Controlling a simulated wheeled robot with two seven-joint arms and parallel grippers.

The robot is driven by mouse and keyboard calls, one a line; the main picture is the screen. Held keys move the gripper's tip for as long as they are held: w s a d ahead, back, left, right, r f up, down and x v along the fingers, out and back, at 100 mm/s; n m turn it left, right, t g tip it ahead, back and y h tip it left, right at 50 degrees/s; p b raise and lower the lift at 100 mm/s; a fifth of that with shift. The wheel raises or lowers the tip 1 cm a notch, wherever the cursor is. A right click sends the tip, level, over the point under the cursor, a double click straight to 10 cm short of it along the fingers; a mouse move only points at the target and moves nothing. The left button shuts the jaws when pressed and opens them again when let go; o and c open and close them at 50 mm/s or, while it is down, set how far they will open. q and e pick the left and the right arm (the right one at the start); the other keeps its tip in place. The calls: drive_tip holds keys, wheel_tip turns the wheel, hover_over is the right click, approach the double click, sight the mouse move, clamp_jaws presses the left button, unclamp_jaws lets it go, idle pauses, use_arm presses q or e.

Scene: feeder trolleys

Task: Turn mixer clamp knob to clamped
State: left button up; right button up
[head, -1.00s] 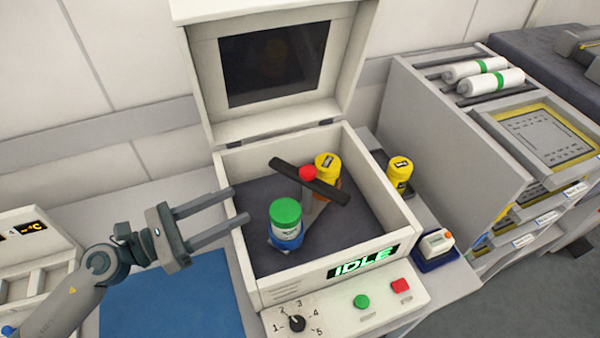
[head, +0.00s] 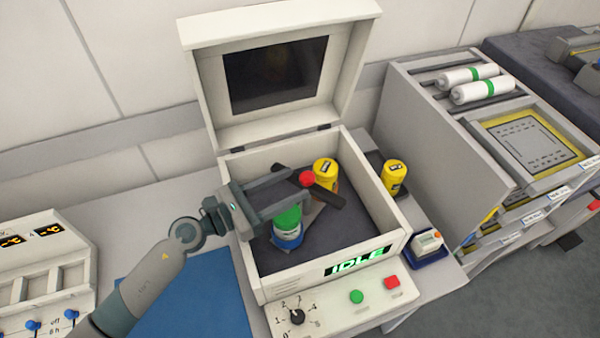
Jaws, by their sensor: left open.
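The mixer (head: 263,284) stands with its lid (head: 196,88) open and its display reads IDLE. Inside it, a dark clamp bar (head: 330,196) with a red knob (head: 307,178) at its middle lies between a green-lidded jar (head: 288,236) with a blue base and a yellow jar (head: 325,172). My left gripper (head: 300,190) is open and reaches over the mixer's left wall, its fingers above the green-lidded jar and pointing at the red knob. The fingertips are close to the knob; I cannot tell whether they touch it. The left part of the bar is hidden behind the fingers. My right gripper is not in view.
The front panel has a dial (head: 297,317), a green button (head: 356,297) and a red button (head: 392,282). Another yellow jar (head: 394,177) and a small timer (head: 428,243) stand right of the mixer. A grey rack (head: 440,150) is farther right. A blue mat (head: 190,300) lies at left.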

sight(300, 180)
use_arm(q)
drive_tip(key=shift+p+x, duration=0.4)
drive_tip(key=shift+x, duration=1.35)
clamp_jaws()
